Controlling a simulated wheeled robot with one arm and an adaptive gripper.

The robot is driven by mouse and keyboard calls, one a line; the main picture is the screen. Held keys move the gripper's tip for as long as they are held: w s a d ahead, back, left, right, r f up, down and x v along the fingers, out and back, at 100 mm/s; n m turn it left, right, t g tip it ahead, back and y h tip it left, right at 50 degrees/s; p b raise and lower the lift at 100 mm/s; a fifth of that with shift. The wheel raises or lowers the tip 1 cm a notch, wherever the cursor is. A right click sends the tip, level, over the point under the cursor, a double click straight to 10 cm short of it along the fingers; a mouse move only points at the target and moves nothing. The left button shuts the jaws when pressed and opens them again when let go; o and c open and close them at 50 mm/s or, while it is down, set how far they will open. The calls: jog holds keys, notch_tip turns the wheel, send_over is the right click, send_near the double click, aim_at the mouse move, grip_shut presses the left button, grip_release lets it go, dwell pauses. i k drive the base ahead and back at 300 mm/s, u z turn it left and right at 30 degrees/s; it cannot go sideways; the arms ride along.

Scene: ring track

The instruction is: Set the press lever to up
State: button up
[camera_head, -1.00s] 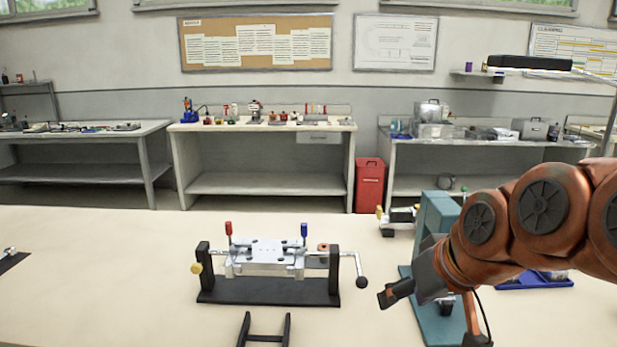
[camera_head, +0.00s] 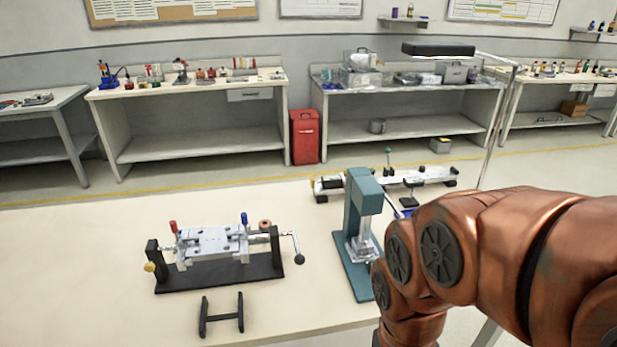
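The teal press (camera_head: 362,195) stands upright on its teal base plate (camera_head: 352,268) near the middle of the bench. A pale metal part sits low in front of its column. I cannot make out the press lever clearly; my copper arm covers the space just right of the press. My arm comes in from the right and bends down at the lower edge, close to the press base. My gripper does not show, so its hold and its distance from the lever cannot be seen.
Left of the press stands a clamping fixture (camera_head: 212,243) with red and blue handles and a crank. A black H-shaped stand (camera_head: 221,315) lies before it. Behind the press is a long rail device (camera_head: 385,180). The bench's left front is clear.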

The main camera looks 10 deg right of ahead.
aim_at(389, 202)
jog(key=z, duration=0.1)
jog(key=k, duration=0.4)
jog(key=z, duration=0.4)
jog(key=i, duration=0.45)
jog(key=z, duration=1.55)
jog(key=k, duration=1)
jog(key=u, duration=1.65)
jog(key=i, duration=0.5)
jog(key=z, duration=0.05)
